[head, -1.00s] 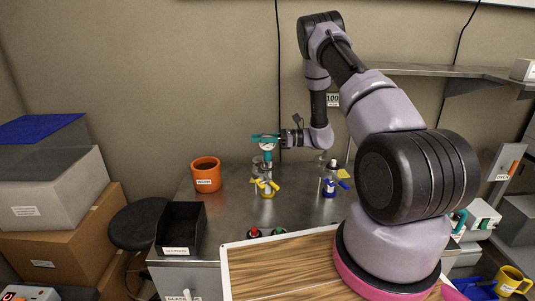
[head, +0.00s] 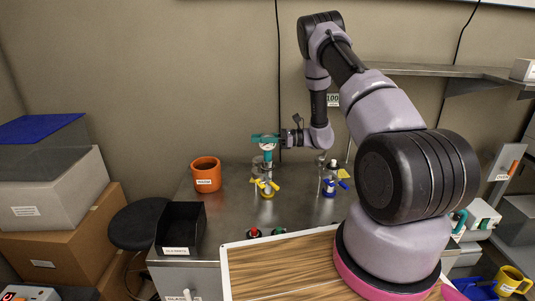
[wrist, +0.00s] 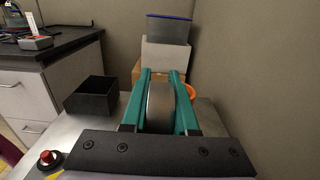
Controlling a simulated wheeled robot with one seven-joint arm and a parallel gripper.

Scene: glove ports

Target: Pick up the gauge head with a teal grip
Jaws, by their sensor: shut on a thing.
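My gripper (head: 265,138) has teal fingers and is over the metal bench. It is shut on the gauge head (head: 267,147), which shows a pale round dial with teal below it in the head view. In the wrist view the gauge head (wrist: 160,106) is a grey rounded body between the two teal fingers. Its lower part is hidden there. Below it in the head view stands a fitting with yellow handles (head: 267,187). I cannot tell whether the gauge head touches that fitting.
An orange pot (head: 206,174) stands left of the gripper, and a black open bin (head: 181,229) is at the bench's front left. A fitting with a blue handle (head: 330,186) stands to the right. A red knob (head: 254,233) and a teal knob (head: 279,231) are at the front.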

